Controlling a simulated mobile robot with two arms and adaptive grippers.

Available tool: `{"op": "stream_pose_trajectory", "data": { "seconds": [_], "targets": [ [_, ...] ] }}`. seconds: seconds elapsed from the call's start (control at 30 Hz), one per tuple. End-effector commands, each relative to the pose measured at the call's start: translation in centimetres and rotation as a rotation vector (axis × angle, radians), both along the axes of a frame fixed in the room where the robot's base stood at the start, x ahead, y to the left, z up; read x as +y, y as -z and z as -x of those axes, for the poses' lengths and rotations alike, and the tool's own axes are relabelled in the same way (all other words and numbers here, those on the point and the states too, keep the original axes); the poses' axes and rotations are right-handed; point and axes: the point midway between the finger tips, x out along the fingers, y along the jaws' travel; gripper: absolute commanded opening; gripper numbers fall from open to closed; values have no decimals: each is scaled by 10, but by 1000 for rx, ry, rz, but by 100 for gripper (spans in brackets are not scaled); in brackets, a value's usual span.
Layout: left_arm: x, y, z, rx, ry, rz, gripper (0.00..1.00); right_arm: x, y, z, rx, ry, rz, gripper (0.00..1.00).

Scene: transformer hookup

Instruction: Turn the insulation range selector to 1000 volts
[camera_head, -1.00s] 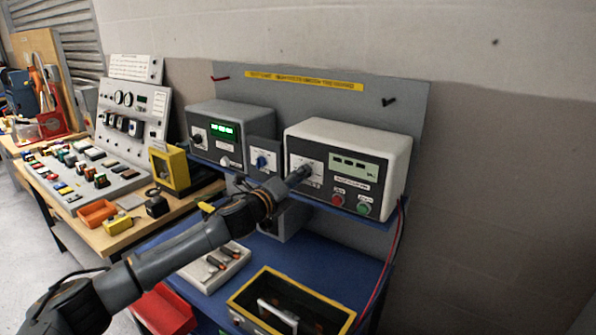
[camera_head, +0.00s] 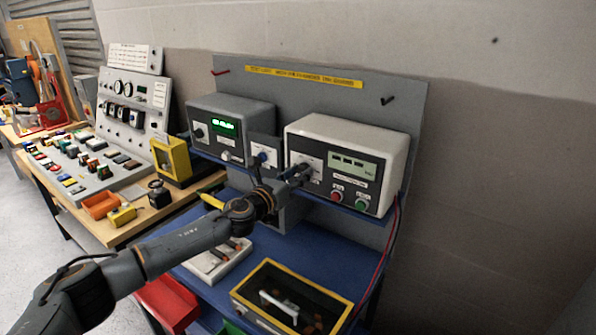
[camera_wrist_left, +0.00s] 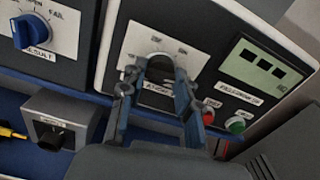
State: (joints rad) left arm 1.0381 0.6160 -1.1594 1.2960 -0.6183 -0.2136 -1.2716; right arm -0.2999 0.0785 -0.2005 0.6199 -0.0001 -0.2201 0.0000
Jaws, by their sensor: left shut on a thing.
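The white-cased tester (camera_head: 345,135) stands on the blue bench's shelf with a grey-green display (camera_head: 353,165). Its range selector (camera_wrist_left: 160,66) is on the pale panel at the left of its face. My left gripper (camera_head: 300,172) reaches that panel from the front left. In the left wrist view my gripper (camera_wrist_left: 158,78) has its fingers on both sides of the selector and is shut on it. The fingers cover much of the knob and part of the label below, so I cannot read the pointed setting. My right gripper is not in view.
A red button (camera_head: 336,196) and a green button (camera_head: 361,205) sit right of the selector. A blue result knob (camera_wrist_left: 31,32) is on the box to the left. A grey meter (camera_head: 232,112) stands further left. A yellow-rimmed box (camera_head: 262,272) lies below.

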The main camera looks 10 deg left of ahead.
Motion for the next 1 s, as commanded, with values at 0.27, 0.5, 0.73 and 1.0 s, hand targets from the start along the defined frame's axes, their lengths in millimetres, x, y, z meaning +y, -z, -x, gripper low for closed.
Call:
{"op": "stream_pose_trajectory", "data": {
  "seconds": [0.27, 0.5, 0.73, 1.0],
  "targets": [
    [-1, 2, 1, -34, 1, -94, 1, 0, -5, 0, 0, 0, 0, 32],
    [-1, 3, 1, -44, 1, -118, 1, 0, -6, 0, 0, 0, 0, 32],
    [-1, 3, 1, -45, 1, -119, 1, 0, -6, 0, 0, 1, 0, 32],
    [0, 2, 0, -45, 1, -118, 55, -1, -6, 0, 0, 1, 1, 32]
  ]
}}
